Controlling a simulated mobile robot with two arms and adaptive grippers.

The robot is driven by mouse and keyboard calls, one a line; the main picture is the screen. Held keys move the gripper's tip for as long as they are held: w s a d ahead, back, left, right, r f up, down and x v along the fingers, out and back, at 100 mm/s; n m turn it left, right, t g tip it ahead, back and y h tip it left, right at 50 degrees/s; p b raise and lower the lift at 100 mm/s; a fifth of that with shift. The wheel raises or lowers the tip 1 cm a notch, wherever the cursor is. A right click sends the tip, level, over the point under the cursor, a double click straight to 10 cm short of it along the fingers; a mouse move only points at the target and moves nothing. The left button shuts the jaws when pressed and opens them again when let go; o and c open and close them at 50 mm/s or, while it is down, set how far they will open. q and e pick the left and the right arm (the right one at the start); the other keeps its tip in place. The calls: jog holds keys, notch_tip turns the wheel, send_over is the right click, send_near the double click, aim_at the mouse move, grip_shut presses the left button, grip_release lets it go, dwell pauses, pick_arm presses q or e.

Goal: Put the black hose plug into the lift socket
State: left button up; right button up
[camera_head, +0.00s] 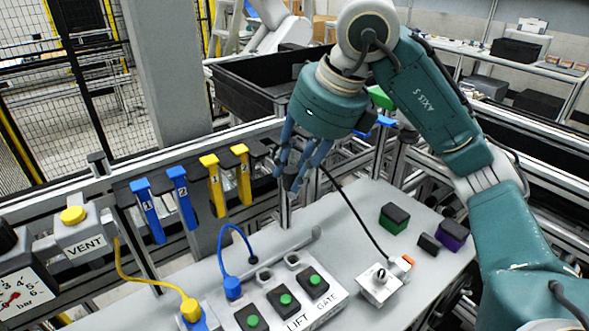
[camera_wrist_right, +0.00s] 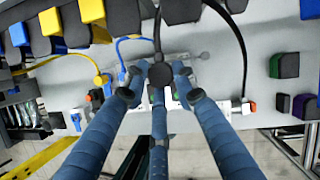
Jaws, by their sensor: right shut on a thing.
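My right gripper (camera_head: 297,178) is shut on the black hose plug (camera_head: 290,184), in the air above the grey table. In the right wrist view the blue fingers close around the black plug (camera_wrist_right: 159,76) and hide part of it. Its black hose (camera_head: 352,210) runs down to a white block (camera_head: 380,285) with an orange part. The white panel (camera_head: 330,308) carries green buttons and the words LIFT and GATE. The gate socket (camera_head: 292,260) also looks empty. My left gripper is not in view.
A blue hose (camera_head: 222,250) ends in the panel's left socket. A yellow hose (camera_head: 122,270) runs from the VENT box (camera_head: 82,238). Blue and yellow handles (camera_head: 213,185) hang on the rail. Green (camera_head: 394,219) and purple (camera_head: 452,235) blocks stand right.

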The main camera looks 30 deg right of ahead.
aim_at(293, 173)
jog(key=shift+r+p, duration=2.1)
jog(key=shift+r, duration=0.4)
jog(key=shift+a, duration=0.15)
jog(key=s+a+p, duration=0.1)
jog(key=a, duration=0.6)
jog(key=shift+s, duration=0.2)
